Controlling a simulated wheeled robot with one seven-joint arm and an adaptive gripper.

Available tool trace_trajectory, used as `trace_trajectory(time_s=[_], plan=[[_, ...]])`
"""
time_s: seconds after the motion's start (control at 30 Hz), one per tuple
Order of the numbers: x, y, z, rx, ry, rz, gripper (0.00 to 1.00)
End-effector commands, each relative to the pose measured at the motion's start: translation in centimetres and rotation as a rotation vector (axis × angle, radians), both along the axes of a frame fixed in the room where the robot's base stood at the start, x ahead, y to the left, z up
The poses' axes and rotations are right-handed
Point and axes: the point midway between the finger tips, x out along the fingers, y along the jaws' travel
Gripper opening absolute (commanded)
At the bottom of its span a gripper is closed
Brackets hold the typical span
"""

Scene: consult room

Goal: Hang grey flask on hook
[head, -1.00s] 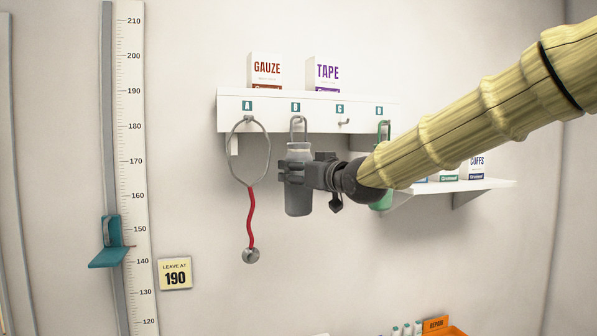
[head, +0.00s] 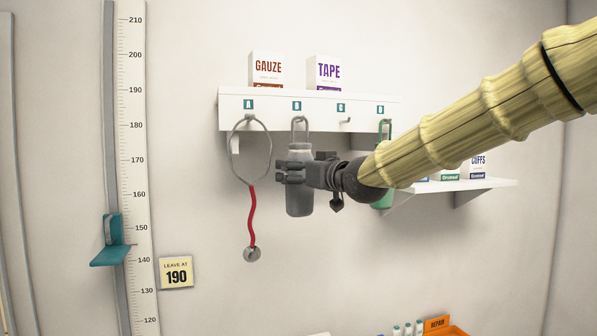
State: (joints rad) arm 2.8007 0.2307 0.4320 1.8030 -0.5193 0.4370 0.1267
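The grey flask (head: 299,202) is upright in front of the wall below the white hook rail (head: 232,110). Its loop handle (head: 300,128) is at the second hook, under the second label from the left. I cannot tell whether the loop is over that hook. My gripper (head: 292,171) reaches in from the right, its dark fingers closed around the upper body of the flask. The hook itself is mostly hidden by the loop.
A stethoscope (head: 252,215) with a red tube hangs at the first hook, close left. The third hook (head: 346,121) is bare. A green flask (head: 383,200) hangs at the fourth, partly behind my arm. Gauze (head: 268,72) and tape (head: 324,73) boxes stand above.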

Motion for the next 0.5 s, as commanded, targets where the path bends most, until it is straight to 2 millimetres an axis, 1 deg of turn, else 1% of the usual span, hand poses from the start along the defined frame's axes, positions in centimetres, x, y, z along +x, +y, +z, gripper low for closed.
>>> trace_trajectory(time_s=[0.3, 0.43, 0.5], plan=[[-0.2, -0.1, -0.1, -0.001, 0.001, 0.000, 0.87], [-1.1, -0.8, 0.0, 0.001, 0.001, -0.001, 0.87], [-2.0, -1.4, 0.0, 0.001, 0.000, -0.001, 0.87]])
